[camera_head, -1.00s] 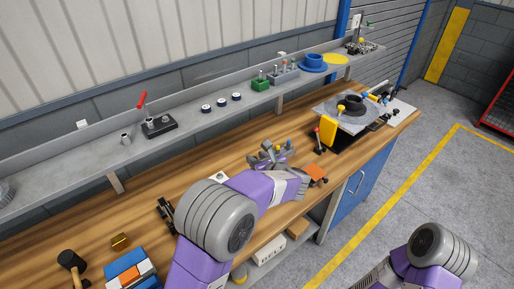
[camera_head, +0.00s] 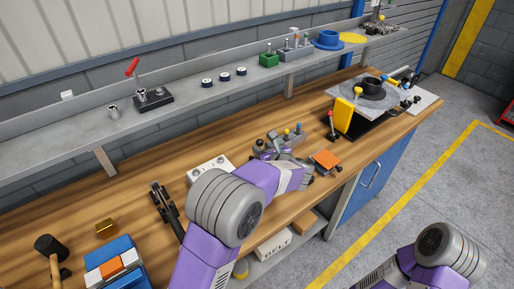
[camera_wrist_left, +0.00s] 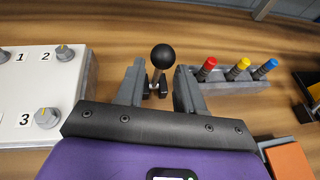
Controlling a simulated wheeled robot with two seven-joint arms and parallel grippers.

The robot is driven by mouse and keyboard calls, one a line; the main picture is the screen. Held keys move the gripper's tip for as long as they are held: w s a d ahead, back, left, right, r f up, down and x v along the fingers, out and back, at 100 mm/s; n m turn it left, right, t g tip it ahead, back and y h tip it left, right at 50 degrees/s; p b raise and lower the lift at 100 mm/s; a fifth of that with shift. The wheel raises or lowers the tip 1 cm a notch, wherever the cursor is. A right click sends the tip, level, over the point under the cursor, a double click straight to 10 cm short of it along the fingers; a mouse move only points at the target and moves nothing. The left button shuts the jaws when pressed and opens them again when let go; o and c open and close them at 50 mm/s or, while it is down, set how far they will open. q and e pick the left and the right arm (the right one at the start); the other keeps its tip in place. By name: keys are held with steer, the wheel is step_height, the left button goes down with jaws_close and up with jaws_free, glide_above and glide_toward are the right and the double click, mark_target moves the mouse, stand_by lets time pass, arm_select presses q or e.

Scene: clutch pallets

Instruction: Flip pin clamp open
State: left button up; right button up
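A black ball knob (camera_wrist_left: 163,56) on a short metal stem stands upright in the left wrist view; I take it to be the pin clamp's handle, though its base is mostly hidden. My left gripper (camera_wrist_left: 158,80) is open, with one grey finger on each side of the stem and gaps showing. In the head view, the left gripper (camera_head: 276,152) is over the bench by the small grey fixture (camera_head: 291,138), largely hidden by my wrist. The fixture's red, yellow and blue pegs (camera_wrist_left: 238,68) stand just right of the fingers. My right gripper is out of view.
A white numbered knob box (camera_wrist_left: 38,85) stands close left of the fingers. An orange block (camera_wrist_left: 290,160) lies to the right. A yellow block (camera_head: 344,115) and a black toggle device (camera_head: 165,204) stand farther off on the bench. A shelf (camera_head: 60,170) runs behind.

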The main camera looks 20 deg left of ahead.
arm_select(q)
steer(key=x, duration=0.5)
steer(key=shift+w+a+f+b, duration=0.1)
steer(key=shift+b, duration=0.25)
jaws_close()
